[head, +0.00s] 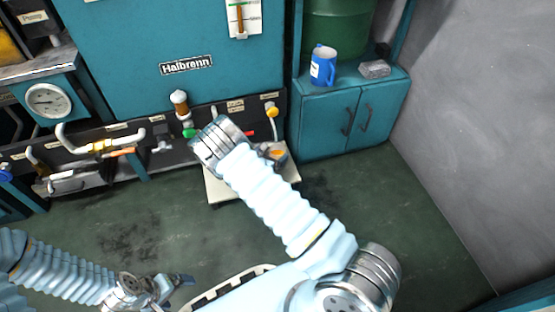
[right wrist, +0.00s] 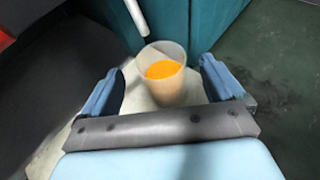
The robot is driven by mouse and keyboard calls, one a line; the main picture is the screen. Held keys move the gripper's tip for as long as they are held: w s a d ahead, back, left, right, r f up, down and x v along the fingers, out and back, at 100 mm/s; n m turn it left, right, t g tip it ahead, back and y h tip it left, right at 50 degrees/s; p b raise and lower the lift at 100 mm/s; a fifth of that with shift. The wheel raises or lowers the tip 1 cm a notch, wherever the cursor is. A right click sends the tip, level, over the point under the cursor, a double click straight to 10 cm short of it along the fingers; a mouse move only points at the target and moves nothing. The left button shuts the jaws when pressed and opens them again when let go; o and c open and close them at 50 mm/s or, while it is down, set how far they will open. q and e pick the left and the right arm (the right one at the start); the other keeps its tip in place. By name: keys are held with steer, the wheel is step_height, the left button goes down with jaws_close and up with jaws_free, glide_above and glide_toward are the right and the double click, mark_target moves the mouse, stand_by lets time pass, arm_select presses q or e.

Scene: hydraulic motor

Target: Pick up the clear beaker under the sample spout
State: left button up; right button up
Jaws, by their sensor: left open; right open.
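The clear beaker (right wrist: 165,85) shows in the right wrist view, upright on a pale stand (right wrist: 62,150), with orange liquid inside. The tip of a white spout (right wrist: 137,18) is just above and to the left of its rim. My right gripper (right wrist: 162,82) is open, with one blue finger on each side of the beaker; whether either finger touches it I cannot tell. In the head view my right arm hides most of the beaker, and a bit of orange shows beside the wrist. My left gripper (head: 178,292) is open and empty, low over the floor at the lower left.
The teal Halbrenn machine (head: 185,35) with pipes and valves stands behind the stand (head: 218,190). The green floor (head: 370,210) at the right is clear, up to a grey wall.

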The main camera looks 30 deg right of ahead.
mark_target(281, 147)
steer(key=b+x, duration=0.1)
steer(key=x, duration=0.3)
steer(key=shift+w+d+f, duration=0.1)
steer(key=shift+d+f, duration=0.05)
steer(key=shift+d, duration=0.05)
steer(key=c, duration=1.5)
